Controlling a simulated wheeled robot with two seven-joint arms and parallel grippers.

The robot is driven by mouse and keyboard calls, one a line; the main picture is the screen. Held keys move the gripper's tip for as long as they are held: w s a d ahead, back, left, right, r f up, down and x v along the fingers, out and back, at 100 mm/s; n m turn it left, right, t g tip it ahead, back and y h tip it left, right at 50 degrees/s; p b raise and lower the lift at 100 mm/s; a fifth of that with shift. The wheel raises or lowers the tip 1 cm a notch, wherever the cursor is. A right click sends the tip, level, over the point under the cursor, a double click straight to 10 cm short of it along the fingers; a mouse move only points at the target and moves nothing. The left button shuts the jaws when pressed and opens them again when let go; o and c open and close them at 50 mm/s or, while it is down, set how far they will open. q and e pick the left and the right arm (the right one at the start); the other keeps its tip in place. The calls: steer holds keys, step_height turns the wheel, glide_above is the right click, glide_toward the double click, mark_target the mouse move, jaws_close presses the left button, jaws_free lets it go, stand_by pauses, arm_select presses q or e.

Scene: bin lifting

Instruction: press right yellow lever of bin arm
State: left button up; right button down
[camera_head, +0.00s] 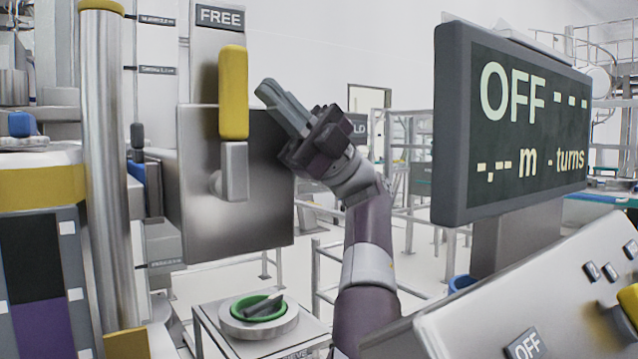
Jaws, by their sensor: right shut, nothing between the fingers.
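A yellow lever (233,92) stands upright on a metal bracket in front of a square steel plate (265,215). A sign reading FREE (220,17) is above it. My right gripper (268,90) is shut and empty, its fingers pointing up and to the left. In the picture its fingertips are just right of the lever's middle, with a narrow gap between them. I cannot tell the difference in depth. My left gripper is not in view.
A display panel (515,125) reading OFF stands at the right above a sloped control console (560,315). A green-rimmed dish (258,307) sits on a low stand below the plate. A steel column (108,170) rises at the left.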

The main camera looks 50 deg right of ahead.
steer(key=shift+w+a+r, duration=0.15)
steer(key=shift+a+r, duration=0.1)
steer(key=shift+a, duration=0.3)
stand_by(0.4)
steer(key=v, duration=1.2)
steer(key=shift+d+f, duration=0.2)
steer(key=shift+d, duration=0.05)
